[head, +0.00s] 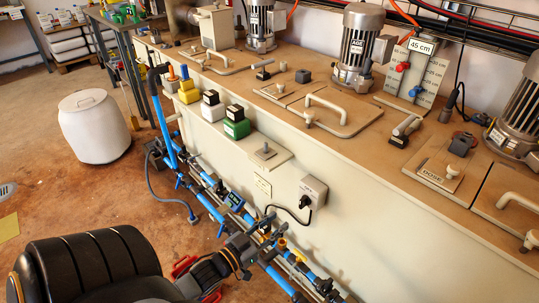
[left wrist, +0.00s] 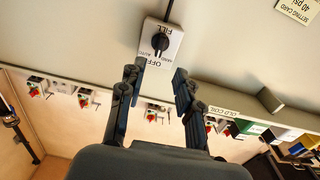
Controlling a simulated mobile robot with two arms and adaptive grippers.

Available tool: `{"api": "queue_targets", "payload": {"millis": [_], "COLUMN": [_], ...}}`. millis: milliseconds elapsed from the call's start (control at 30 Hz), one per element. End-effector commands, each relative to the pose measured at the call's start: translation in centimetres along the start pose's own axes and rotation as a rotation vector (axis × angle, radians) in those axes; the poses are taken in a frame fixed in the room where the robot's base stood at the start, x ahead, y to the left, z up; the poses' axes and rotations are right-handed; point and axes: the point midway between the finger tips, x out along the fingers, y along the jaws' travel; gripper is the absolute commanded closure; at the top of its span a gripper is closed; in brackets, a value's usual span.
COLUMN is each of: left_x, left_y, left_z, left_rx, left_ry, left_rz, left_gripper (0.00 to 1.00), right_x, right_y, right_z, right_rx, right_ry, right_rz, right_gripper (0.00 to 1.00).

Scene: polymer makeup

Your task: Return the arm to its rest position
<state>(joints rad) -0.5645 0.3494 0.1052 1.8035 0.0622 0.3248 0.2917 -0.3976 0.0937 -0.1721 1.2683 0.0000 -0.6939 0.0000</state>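My left arm comes in from the lower left of the head view. Its dark left gripper (head: 262,234) is in front of the pale tank wall, over the blue pipes, to the left of and lower than a grey switch box (head: 313,190). The left wrist view shows the two fingers of this gripper (left wrist: 157,82) spread apart with nothing between them. The switch box (left wrist: 161,45) with a black knob lies beyond the fingertips in that view, apart from them, its lettering upside down. My right gripper is not in view.
Blue pipes (head: 206,203) with valves run low along the tank wall. A ledge (head: 265,153) juts out above them. Motors (head: 360,45) and handled lids (head: 335,117) stand on the tank top (head: 230,72). A white drum (head: 94,127) stands on open floor at left.

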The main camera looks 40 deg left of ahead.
Motion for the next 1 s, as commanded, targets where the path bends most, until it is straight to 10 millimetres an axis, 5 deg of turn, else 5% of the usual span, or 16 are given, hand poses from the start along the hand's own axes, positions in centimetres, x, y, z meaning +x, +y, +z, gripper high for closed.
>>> {"api": "queue_targets", "payload": {"millis": [200, 767, 867, 1000], "left_x": [-1.7, -1.8, -1.8, -2.3], "left_y": [0.0, 0.0, 0.1, 0.7], "left_z": [-0.1, 0.0, 1.4, 7.9], "left_rx": [0.000, 0.000, -0.001, -0.003], "left_ry": [0.001, -0.001, -0.040, -0.228], "left_rz": [-0.001, -0.001, -0.011, -0.051], "left_gripper": [0.66, 0.66, 0.66, 0.66], "right_x": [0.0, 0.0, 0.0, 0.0], "right_y": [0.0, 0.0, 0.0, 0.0], "right_z": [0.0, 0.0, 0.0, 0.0], "right_rx": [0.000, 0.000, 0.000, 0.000], "right_ry": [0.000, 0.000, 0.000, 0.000], "right_rz": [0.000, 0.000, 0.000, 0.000], "right_gripper": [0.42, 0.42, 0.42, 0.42]}}
